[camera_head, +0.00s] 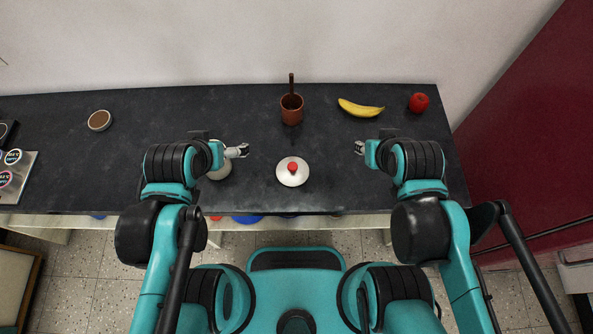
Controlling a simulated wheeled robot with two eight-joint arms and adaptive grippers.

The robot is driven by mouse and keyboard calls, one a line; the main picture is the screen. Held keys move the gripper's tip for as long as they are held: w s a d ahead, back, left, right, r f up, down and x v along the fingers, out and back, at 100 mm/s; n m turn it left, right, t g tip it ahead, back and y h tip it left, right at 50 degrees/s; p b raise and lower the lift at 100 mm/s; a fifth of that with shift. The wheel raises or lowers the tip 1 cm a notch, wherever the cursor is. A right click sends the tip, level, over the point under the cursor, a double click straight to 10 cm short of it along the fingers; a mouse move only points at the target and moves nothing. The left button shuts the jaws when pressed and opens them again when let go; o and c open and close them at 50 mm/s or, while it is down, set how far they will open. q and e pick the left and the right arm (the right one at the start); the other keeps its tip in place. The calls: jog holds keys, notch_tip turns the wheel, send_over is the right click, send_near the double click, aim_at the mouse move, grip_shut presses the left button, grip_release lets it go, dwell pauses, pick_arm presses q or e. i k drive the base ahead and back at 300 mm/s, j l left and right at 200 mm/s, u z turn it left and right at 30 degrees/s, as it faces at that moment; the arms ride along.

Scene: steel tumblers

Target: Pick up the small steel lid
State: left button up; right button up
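A small round pale lid (292,172) with a red knob lies on the dark tabletop, near the front edge and between my two arms. My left gripper (244,150) is above the table, to the left of the lid and apart from it; its fingers are too small to tell whether they are open. My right gripper (358,147) is to the right of the lid and apart from it, its small fingers seeming spread and empty. A pale round thing (219,172) is partly hidden under my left wrist; I cannot tell what it is.
The dark table (240,115) has a brown cup (291,112) with a handle sticking up, a banana (361,108) and a red apple (419,102) at the back. A small brown-filled bowl (99,121) and a tray (22,180) are at left. Bare tabletop surrounds the lid.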

aim_at(292, 172)
jog(key=u, duration=1)
jog(key=i+j, duration=0.15)
jog(key=j, duration=0.15)
jog(key=z, duration=0.4)
jog(key=j+z, duration=0.15)
jog(key=z, duration=0.65)
jog(key=j+z, duration=0.15)
jog(key=z, duration=0.25)
